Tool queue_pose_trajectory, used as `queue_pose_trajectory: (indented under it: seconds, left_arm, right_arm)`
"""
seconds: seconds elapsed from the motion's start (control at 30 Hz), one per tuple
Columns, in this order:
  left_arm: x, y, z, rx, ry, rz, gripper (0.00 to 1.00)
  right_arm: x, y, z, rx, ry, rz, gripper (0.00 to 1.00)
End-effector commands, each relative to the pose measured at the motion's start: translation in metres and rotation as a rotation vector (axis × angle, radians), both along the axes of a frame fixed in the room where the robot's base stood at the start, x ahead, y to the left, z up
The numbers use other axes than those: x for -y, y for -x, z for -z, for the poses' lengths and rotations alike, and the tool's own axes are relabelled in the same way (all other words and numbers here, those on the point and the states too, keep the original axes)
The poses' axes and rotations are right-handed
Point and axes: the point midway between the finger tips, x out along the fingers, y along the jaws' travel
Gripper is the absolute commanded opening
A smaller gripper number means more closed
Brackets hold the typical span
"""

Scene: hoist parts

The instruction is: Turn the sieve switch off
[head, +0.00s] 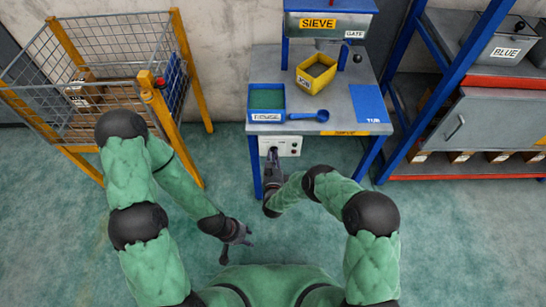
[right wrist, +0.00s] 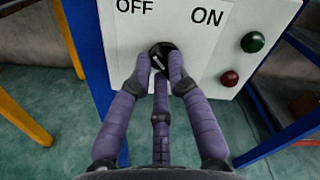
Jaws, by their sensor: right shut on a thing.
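The sieve switch is a black rotary knob (right wrist: 160,47) on a white control box (right wrist: 205,40) with OFF printed on the left and ON on the right. My right gripper (right wrist: 161,64) has its fingers closed around the knob from the front. A pale mark shows between the fingers, but they hide most of the knob, so I cannot tell clearly which way it points. In the head view the control box (head: 290,146) hangs under the table's front edge, with my right gripper (head: 273,156) at its left part. My left gripper (head: 238,255) is open and empty over the floor.
A green button (right wrist: 252,42) and a red button (right wrist: 229,78) sit right of the knob. The sieve (head: 330,22), a yellow bin (head: 316,85), a blue tray (head: 266,116) and a blue scoop (head: 308,116) are on the table above. A wire cage stands left and shelving right.

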Motion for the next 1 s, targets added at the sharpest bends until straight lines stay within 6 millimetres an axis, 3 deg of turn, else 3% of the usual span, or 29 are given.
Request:
queue_pose_trajectory:
  seconds: [0.4,0.43,0.5,0.83,1.0]
  left_arm:
    - [0.0,0.0,0.0,0.0,0.0,0.0,0.4]
    - [0.0,0.0,0.0,0.0,0.0,0.0,0.4]
    - [0.0,0.0,0.0,0.0,0.0,0.0,0.4]
    - [0.0,0.0,0.0,0.0,0.0,0.0,0.4]
    - [0.0,0.0,0.0,0.0,0.0,0.0,0.4]
  right_arm:
    - [0.0,0.001,0.002,-0.006,-0.008,0.001,0.0]
    - [0.0,0.001,0.002,-0.006,-0.008,0.001,0.24]
    - [0.0,0.001,0.002,-0.005,-0.008,0.0,0.42]
    - [0.0,0.001,0.001,-0.002,-0.007,0.0,0.42]
    - [0.0,0.013,0.001,-0.003,-0.007,-0.001,0.42]
